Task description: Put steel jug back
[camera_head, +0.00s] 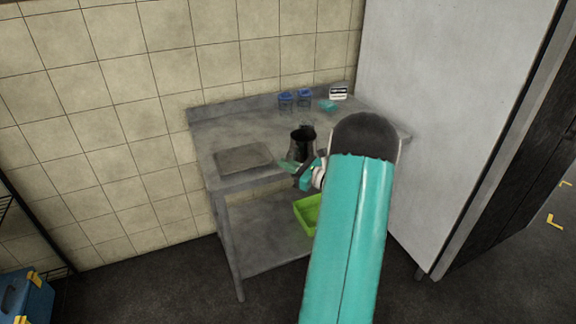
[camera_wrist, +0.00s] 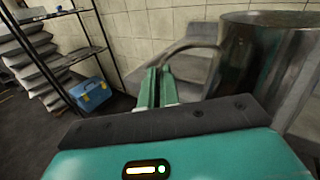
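The steel jug (camera_head: 301,150) is a dark, shiny metal vessel with an open top, at the front of the grey metal table (camera_head: 232,181) in the head view. It looks upright; I cannot tell whether its base touches the table. In the wrist view the jug (camera_wrist: 262,65) fills the right side, and its curved handle reaches left to my fingers. My gripper (camera_wrist: 158,88) has its two green fingers close together on the handle. In the head view my gripper (camera_head: 292,167) is at the jug's lower front, partly hidden by my arm.
A flat grey plate (camera_head: 244,158) lies left of the jug. Two blue-topped containers (camera_head: 295,100), a teal item (camera_head: 328,105) and a small white sign (camera_head: 338,93) stand at the back. A green crate (camera_head: 307,213) is on the lower shelf. A tall white panel (camera_head: 445,100) borders the right.

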